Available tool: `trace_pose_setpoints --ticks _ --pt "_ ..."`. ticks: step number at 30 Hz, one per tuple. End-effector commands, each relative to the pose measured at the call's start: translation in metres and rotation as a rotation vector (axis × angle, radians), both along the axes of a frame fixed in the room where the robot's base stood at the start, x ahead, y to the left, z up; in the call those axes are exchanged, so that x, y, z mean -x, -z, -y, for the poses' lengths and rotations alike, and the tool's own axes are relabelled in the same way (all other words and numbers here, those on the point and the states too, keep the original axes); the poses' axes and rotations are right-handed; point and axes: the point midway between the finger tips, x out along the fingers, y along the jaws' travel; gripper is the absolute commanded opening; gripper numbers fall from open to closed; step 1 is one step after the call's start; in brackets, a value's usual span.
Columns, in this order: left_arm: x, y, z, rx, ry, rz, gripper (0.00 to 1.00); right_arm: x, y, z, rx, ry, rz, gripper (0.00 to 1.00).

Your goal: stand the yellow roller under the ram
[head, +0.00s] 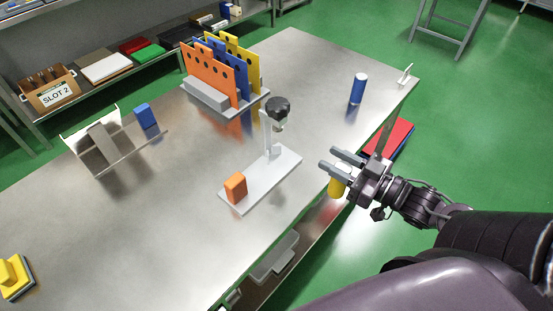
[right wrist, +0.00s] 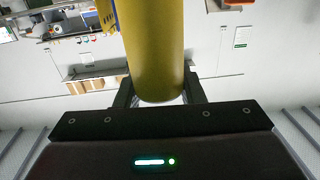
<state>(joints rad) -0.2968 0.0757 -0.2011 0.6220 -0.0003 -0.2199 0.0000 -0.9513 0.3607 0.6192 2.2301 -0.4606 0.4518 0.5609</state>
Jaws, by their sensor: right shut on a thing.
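The yellow roller (head: 337,187) is held in my right gripper (head: 335,160), near the table's right edge. In the right wrist view the yellow roller (right wrist: 153,50) stands between the two fingers, which are shut on it. The ram (head: 277,108) is a black-topped head on a pale post, rising from a light base plate (head: 262,182). The gripper and roller are to the right of this press, apart from it. An orange block (head: 236,187) sits on the near left end of the base plate. My left gripper is not in view.
A blue cylinder (head: 358,88) stands on the table (head: 180,230) towards the far right. A rack of orange, blue and yellow panels (head: 205,95) stands behind the press. A blue block (head: 146,115) is by a pale stand at left. The table's front left is mostly clear.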

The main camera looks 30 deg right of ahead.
Motion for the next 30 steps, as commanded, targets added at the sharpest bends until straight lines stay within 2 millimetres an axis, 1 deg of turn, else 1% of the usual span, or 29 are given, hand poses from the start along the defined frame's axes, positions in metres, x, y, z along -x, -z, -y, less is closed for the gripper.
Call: trace_pose_setpoints --ticks 2,4,9,15,18,23,25,30 --pt "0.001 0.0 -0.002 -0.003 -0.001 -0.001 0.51 -0.009 -0.001 -0.004 0.0 -0.008 0.008 0.0" --pt "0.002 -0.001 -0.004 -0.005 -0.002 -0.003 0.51 -0.023 -0.003 -0.01 0.001 -0.009 0.01 0.0" --pt "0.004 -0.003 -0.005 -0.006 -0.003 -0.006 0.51 -0.065 -0.004 -0.028 0.001 -0.007 0.012 0.0" --pt "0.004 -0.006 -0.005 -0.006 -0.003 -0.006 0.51 -0.107 -0.004 -0.046 0.001 -0.006 0.009 0.0" --pt "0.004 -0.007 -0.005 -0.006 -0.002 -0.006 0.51 -0.12 -0.003 -0.052 0.001 -0.004 0.007 0.0" --pt "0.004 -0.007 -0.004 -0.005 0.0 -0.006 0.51 -0.129 -0.002 -0.056 0.002 -0.004 0.005 0.0" --pt "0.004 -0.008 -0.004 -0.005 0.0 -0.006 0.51 -0.136 -0.003 -0.06 0.003 -0.005 0.007 0.0" --pt "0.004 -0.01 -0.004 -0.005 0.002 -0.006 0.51 -0.159 -0.003 -0.069 0.001 -0.004 0.007 0.0"
